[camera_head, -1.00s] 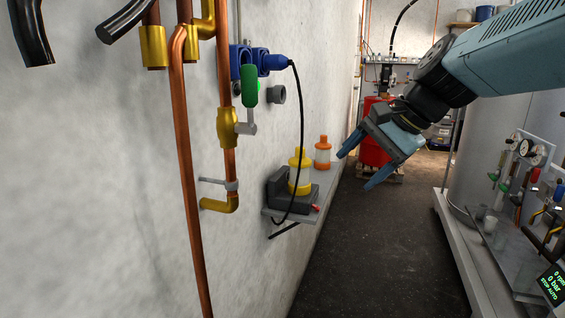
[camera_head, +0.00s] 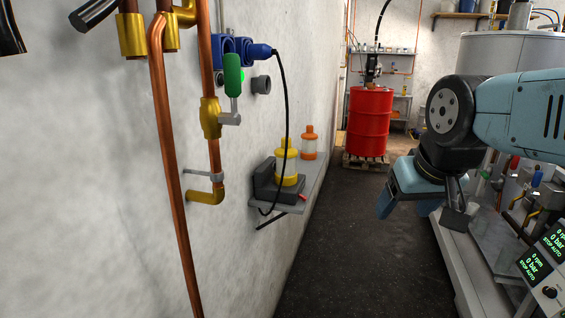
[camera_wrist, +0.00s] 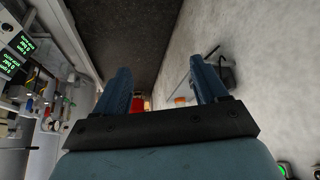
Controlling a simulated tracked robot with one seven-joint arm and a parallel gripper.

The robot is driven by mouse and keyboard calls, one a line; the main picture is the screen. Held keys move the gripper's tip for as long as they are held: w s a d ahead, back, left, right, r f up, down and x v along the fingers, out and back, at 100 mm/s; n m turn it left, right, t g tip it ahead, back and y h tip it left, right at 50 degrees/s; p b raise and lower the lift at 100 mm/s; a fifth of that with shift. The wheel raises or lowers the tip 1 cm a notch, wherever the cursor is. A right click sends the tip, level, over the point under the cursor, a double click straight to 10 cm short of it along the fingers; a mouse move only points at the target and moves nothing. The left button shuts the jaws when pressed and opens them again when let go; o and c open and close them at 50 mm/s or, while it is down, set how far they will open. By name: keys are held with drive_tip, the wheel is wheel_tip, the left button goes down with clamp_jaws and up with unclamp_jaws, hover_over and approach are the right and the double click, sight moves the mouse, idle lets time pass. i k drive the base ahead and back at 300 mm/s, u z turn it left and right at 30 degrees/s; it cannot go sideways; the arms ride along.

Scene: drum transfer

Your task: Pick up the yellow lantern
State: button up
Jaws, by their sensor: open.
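The yellow lantern (camera_head: 287,165) stands upright in a dark grey holder (camera_head: 265,185) on a small wall shelf. In the wrist view I cannot make it out; my right-hand finger covers part of the shelf area. My gripper (camera_head: 405,206) is open and empty, right of the shelf and apart from it, with its fingers pointing down. Its two spread fingers also show in the wrist view (camera_wrist: 160,80).
A black cable (camera_head: 286,110) hangs from a blue plug past the holder. Copper pipes (camera_head: 165,140) run down the wall. A red drum (camera_head: 369,121) stands beyond. Machinery lines the right; the floor between is clear.

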sight(291, 175)
drive_tip(key=z, duration=0.05)
drive_tip(key=k, duration=0.5)
drive_tip(key=z, duration=0.55)
drive_tip(key=i, duration=0.85)
drive_tip(key=u, duration=1.25)
drive_tip(key=i, duration=0.6)
drive_tip(key=z, duration=0.2)
drive_tip(key=k, duration=0.45)
drive_tip(key=u, duration=0.05)
